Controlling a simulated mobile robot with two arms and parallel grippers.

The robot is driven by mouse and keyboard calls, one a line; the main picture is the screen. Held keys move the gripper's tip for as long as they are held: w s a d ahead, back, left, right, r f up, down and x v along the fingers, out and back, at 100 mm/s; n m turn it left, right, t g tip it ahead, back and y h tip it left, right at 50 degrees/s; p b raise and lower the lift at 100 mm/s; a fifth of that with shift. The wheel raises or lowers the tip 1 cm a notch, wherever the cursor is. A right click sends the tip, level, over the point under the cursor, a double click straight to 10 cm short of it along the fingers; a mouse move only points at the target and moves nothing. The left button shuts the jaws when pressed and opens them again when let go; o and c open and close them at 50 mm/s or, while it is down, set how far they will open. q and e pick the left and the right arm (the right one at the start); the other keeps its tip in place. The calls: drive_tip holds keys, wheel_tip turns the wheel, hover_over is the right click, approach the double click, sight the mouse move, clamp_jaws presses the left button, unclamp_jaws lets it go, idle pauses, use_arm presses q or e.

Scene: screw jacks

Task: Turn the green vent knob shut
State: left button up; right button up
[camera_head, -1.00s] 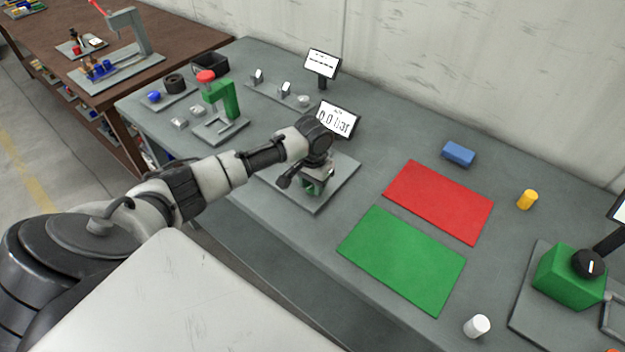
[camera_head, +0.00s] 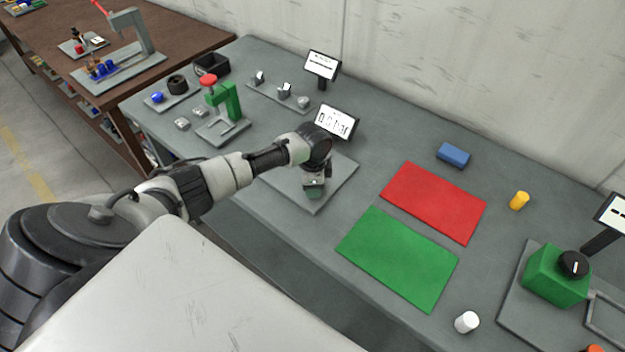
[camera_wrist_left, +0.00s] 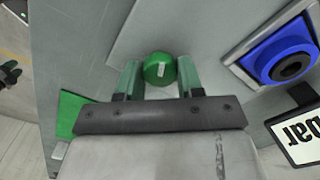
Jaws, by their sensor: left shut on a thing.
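The green vent knob (camera_wrist_left: 158,64) is round with a small white mark on top, and it sits between the fingertips of my left gripper (camera_wrist_left: 160,76) in the left wrist view. Both fingers touch its sides, so the gripper is shut on it. In the head view my left gripper (camera_head: 314,187) points down over a grey base plate (camera_head: 340,178), and hides most of the knob. A small display (camera_head: 336,121) stands behind the plate; its value is hard to read, with "bar" after it. My right gripper is in neither view.
Red (camera_head: 433,202) and green (camera_head: 398,258) mats lie to the right. A green clamp-like stand (camera_head: 232,100) is at the left. A green box with a black knob (camera_head: 548,274) stands far right.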

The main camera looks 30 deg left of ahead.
use_arm(q)
drive_tip(key=m, duration=0.5)
drive_tip(key=shift+w+r, duration=0.1)
drive_tip(key=shift+m, duration=0.4)
drive_tip(key=o, duration=0.9)
wheel_tip(320, 180, up, 11)
drive_tip(key=shift+f+b, duration=0.1)
drive_tip(key=shift+b, duration=0.85)
drive_tip(key=shift+d+f, duration=0.1)
